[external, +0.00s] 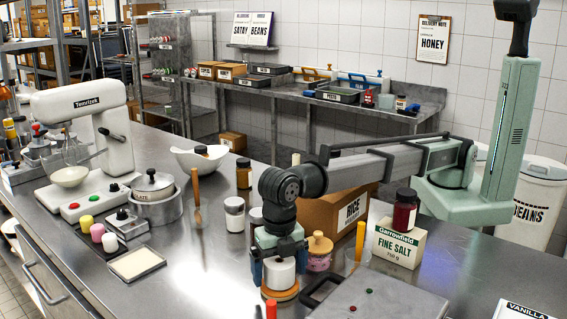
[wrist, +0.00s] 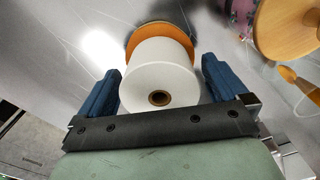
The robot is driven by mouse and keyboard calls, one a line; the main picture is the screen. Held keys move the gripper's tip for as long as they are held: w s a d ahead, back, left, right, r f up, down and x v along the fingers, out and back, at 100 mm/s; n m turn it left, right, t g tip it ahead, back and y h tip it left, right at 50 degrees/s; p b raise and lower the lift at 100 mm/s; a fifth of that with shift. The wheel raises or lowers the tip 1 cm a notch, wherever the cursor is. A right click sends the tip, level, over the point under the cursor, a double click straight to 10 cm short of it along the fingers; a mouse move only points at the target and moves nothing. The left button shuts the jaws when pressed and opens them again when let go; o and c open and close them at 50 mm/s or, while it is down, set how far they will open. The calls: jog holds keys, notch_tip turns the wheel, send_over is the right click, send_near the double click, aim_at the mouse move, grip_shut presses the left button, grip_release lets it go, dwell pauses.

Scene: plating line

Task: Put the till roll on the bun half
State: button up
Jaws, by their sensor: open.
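The till roll (external: 280,273) is a white cylinder. Its brown core faces the camera in the wrist view (wrist: 158,78). It stands upright on the orange-brown bun half (external: 280,294), whose edge also shows beyond the roll in the wrist view (wrist: 150,32). My gripper (external: 279,270) is open and points down around the roll. Most of the bun half's top is hidden under the roll.
A pink jar with a wooden top (external: 319,248) stands close on the right, near the rice box (external: 340,212) and fine salt box (external: 396,243). A grey flat-topped unit (external: 375,293) is at front right. A white-lidded jar (external: 234,214) stands behind left.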

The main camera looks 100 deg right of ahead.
aim_at(280, 260)
notch_tip(280, 260, up, 12)
jog(key=shift+r, duration=0.15)
dwell(0.6)
